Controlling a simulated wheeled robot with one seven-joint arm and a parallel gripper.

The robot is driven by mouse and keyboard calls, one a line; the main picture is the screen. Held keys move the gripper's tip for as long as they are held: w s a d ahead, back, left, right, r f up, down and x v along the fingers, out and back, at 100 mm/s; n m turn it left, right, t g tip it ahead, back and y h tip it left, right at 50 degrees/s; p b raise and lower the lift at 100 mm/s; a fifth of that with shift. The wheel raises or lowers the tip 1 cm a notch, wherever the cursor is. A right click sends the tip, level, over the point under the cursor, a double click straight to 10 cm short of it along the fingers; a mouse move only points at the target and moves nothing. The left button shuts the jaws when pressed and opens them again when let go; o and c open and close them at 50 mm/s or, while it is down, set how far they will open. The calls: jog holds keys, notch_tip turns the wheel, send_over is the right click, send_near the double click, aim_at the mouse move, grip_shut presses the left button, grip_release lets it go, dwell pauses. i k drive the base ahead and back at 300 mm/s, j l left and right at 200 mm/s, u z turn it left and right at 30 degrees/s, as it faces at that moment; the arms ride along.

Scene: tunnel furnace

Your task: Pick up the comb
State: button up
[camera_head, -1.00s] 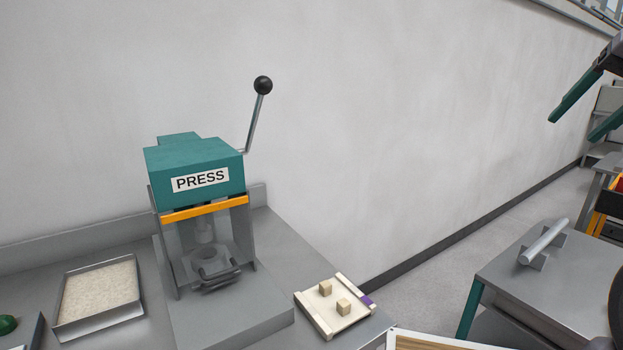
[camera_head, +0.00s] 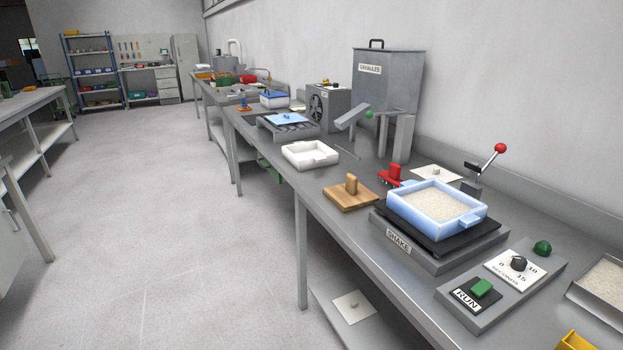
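I cannot make out a comb for certain in this view. A thin grey strip (camera_head: 346,150) lies on the long grey bench (camera_head: 330,225), beside the white tray (camera_head: 310,155); it is too small to identify. My gripper is not in view.
The bench holds a light-blue tray of granules (camera_head: 437,203) on a shaker (camera_head: 398,241), a wooden board with a handle (camera_head: 351,193), a red piece (camera_head: 390,175), a grey granules hopper (camera_head: 388,85) and a RUN control panel (camera_head: 500,284). The floor (camera_head: 170,220) on the left is clear.

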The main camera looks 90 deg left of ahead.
aim_at(392, 177)
jog(key=u, duration=2.6)
